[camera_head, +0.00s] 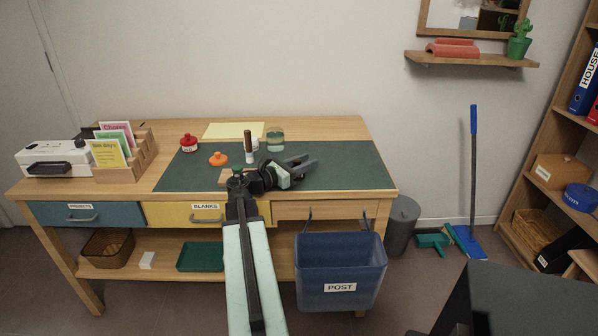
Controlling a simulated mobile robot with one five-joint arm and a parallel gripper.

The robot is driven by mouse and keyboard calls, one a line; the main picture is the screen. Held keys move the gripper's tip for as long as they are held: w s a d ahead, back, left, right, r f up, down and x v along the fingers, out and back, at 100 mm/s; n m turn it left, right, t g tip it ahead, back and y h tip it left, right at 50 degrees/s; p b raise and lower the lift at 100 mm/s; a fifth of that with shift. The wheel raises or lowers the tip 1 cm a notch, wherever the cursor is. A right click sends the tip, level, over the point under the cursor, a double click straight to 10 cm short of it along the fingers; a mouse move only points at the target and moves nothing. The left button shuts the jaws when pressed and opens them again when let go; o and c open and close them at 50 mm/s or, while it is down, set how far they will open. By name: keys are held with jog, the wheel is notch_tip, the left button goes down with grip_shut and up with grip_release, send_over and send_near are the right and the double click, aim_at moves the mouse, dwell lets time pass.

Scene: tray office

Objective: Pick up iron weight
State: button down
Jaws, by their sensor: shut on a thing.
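My gripper (306,164) is over the right half of the dark green desk mat (345,165), with its dark fingers pointing right and away. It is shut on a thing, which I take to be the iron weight. The weight is dark against the dark fingers and mostly hidden, so its outline cannot be made out. No iron weight shows clearly elsewhere on the desk. I cannot tell whether it is touching the mat or held above it.
On the desk are a red-lidded pot (188,143), an orange knobbed thing (218,159), a wooden-handled stamp (248,146), a glass jar (275,139) and a card rack (141,159). A blue POST bin (341,268) hangs in front. The mat's right end is clear.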

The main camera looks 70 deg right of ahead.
jog(key=shift+w, duration=0.1)
notch_tip(320, 180, up, 10)
jog(key=p, duration=1)
jog(key=shift+f, duration=0.1)
